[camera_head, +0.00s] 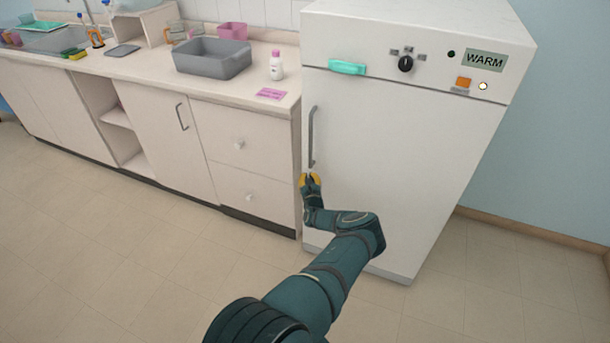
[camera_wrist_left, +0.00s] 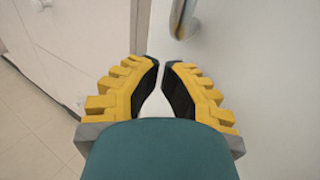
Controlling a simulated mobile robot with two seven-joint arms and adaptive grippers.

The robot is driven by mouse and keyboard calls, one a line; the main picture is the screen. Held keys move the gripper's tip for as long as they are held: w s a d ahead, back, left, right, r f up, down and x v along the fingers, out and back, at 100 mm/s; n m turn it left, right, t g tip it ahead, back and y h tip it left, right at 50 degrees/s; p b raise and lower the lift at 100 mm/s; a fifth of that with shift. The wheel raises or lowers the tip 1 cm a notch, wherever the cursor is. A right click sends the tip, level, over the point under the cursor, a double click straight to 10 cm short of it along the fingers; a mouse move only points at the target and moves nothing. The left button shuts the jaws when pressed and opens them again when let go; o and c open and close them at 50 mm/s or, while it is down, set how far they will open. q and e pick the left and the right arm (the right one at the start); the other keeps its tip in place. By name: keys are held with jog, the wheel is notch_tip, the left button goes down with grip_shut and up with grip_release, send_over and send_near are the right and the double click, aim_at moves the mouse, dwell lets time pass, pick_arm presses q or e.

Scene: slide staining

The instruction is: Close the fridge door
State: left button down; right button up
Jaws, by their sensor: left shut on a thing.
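The white fridge (camera_head: 410,25) stands right of the counter. Its front door (camera_head: 420,140) looks flush or nearly flush with the body; I cannot tell whether a thin gap remains. A grey vertical handle (camera_head: 311,135) is on the door's left side. My left gripper (camera_head: 310,177) is at the door's left edge, just below the handle. In the left wrist view its yellow fingers (camera_wrist_left: 160,65) are almost together, shut on a part of the door that they hide. The handle's lower end (camera_wrist_left: 182,22) shows just beyond the fingertips. My right gripper is not in view.
A counter (camera_head: 150,75) with drawers (camera_head: 240,150) adjoins the fridge on the left. It carries a grey basin (camera_head: 212,57), a white bottle (camera_head: 276,68) and a pink card (camera_head: 270,94). The tiled floor (camera_head: 130,260) in front is clear.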

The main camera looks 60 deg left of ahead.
pick_arm(q)
jog(key=s+d+p, duration=0.3)
jog(key=s+d, duration=0.2)
jog(key=s, duration=0.3)
jog(key=shift+s+d+f, duration=0.2)
jog(key=shift+s+f, duration=0.05)
jog(key=shift+s, duration=0.05)
